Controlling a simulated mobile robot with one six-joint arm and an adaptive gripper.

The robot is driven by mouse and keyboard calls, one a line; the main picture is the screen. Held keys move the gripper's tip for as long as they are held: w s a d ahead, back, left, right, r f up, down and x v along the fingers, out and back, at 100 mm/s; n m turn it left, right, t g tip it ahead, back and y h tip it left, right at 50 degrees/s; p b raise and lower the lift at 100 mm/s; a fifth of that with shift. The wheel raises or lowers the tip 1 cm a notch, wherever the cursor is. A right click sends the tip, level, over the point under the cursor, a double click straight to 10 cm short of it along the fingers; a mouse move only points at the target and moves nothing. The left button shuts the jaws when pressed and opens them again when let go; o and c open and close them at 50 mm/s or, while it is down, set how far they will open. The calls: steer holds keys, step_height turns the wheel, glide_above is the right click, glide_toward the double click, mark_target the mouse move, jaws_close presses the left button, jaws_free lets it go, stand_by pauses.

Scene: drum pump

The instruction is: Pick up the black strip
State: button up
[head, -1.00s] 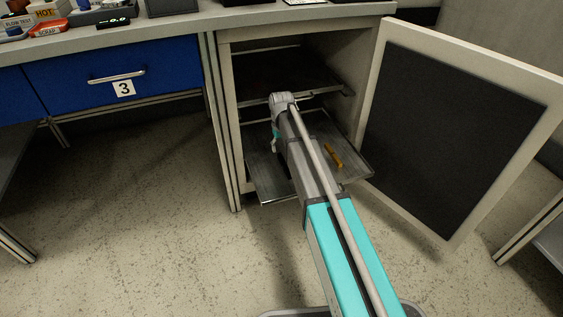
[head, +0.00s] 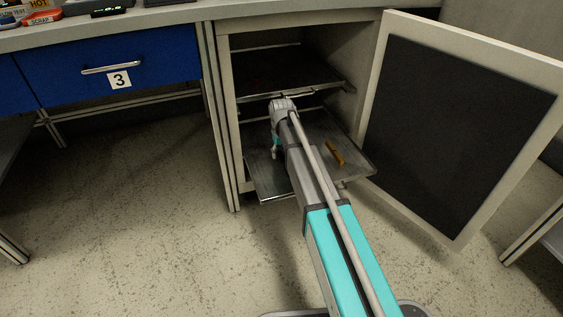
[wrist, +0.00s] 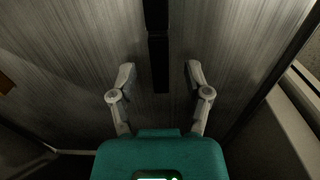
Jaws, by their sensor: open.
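The black strip (wrist: 159,62) lies on the bare metal of the pull-out shelf (wrist: 85,45) in the wrist view. It runs from the top edge down to between my fingertips, with a faint break partway along it. My gripper (wrist: 160,74) is open, one finger on each side of the strip, and neither finger touches it. I cannot tell how high the fingertips are above the shelf. In the head view my gripper (head: 275,150) is down over the left part of the shelf (head: 268,185), mostly behind my arm. The strip is hidden there.
An orange-brown piece (head: 335,152) lies on the shelf to the right of my arm. A second shelf (head: 285,72) sits above inside the cabinet. The cabinet door (head: 455,130) stands open at the right. A blue drawer (head: 110,70) marked 3 is at the left.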

steer(key=shift+f, duration=0.4)
stand_by(0.3)
jaws_close()
